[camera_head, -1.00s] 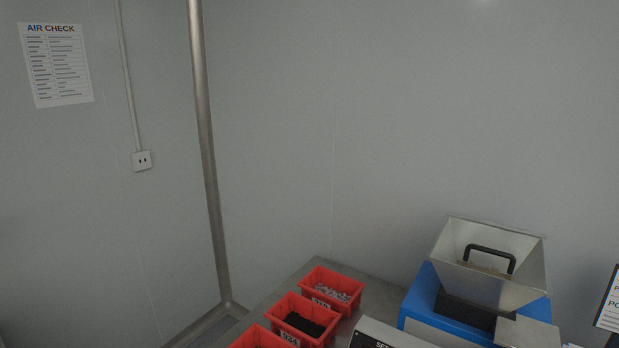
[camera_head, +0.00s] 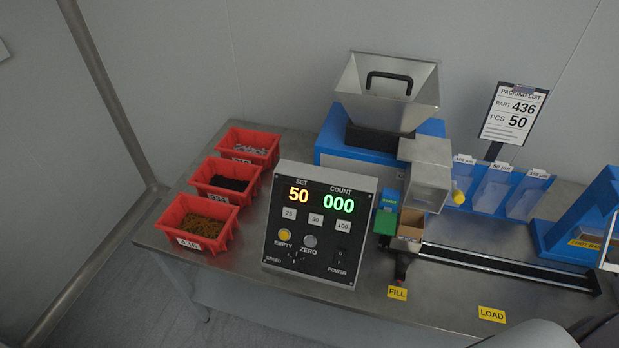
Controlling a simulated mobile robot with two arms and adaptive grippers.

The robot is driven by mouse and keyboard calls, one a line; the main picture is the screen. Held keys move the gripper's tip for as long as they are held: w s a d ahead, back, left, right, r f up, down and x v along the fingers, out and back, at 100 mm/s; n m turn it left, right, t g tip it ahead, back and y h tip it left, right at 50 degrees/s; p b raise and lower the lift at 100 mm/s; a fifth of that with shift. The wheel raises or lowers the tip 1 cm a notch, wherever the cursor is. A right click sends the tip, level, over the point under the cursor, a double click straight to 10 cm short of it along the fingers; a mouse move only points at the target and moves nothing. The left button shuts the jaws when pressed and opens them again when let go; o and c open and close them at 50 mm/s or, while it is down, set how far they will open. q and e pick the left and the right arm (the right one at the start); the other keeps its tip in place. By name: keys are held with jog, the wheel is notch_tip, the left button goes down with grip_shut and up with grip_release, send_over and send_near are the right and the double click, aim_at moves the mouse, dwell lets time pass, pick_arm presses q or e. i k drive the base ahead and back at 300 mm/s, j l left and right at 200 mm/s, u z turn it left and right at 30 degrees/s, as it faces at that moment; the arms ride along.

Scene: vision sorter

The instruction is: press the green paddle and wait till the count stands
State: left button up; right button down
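The green paddle (camera_head: 385,222) is a small green block below a blue piece, just right of the control box (camera_head: 320,225). The control box's display reads SET 50 and COUNT 000. A small open cardboard box (camera_head: 410,231) stands beside the paddle, under the metal chute (camera_head: 429,172). A metal hopper (camera_head: 388,95) with a black handle sits on the blue machine (camera_head: 345,150). Neither gripper shows in the view.
Red bins (camera_head: 230,185) of parts stand at the table's left. A packing list (camera_head: 514,112) reads part 436, 50 pcs. Clear holders (camera_head: 494,190) stand behind a black rail (camera_head: 510,266).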

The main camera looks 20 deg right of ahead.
aim_at(385, 222)
jog(key=z, duration=1.15)
jog(key=k, duration=0.1)
